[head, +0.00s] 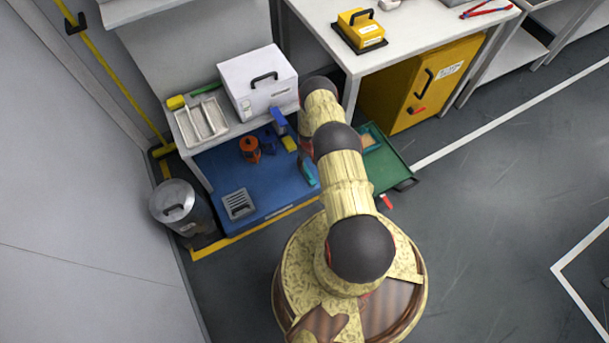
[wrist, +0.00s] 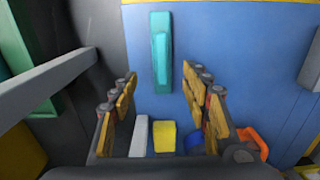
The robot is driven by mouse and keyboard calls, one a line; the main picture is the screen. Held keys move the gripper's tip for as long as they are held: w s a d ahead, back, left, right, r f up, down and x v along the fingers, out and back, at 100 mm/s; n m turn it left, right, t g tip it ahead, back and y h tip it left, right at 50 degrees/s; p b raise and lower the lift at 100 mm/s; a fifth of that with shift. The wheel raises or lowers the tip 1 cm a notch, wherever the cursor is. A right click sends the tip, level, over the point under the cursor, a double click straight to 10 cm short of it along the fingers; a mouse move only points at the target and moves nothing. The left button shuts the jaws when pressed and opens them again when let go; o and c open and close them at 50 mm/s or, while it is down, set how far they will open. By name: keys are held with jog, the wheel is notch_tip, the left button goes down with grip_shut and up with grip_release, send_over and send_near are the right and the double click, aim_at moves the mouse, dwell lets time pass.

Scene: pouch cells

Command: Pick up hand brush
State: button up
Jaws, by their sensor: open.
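A teal, long object that looks like the hand brush (head: 309,174) lies on the blue mat (head: 215,170), close to the mat's right edge. In the wrist view the brush (wrist: 161,52) lies straight ahead of my gripper (wrist: 160,80), lengthwise between the lines of the two fingers. The fingers are spread apart with nothing between their tips. The tips look short of the brush, and I see no contact. In the head view my arm hides most of my gripper.
On the mat are an orange-red item (head: 249,150), a grey slotted item (head: 238,204), a yellow block (wrist: 165,136) and blue items. A green tray (head: 392,168) stands right of the mat. A white box (head: 258,85) sits on the shelf behind. A grey bin (head: 182,212) stands left.

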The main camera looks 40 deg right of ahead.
aim_at(308, 171)
jog(key=f+b, duration=0.1)
jog(key=f, duration=0.1)
jog(key=f+b, duration=0.1)
jog(key=f, duration=0.2)
jog(key=f+b, duration=0.1)
jog(key=f, duration=0.1)
jog(key=shift+s+a+f, duration=0.2)
jog(key=shift+s+a, duration=0.05)
jog(key=shift+s, duration=0.1)
jog(key=shift+c, duration=0.3)
jog(key=c, duration=1.1)
grip_shut()
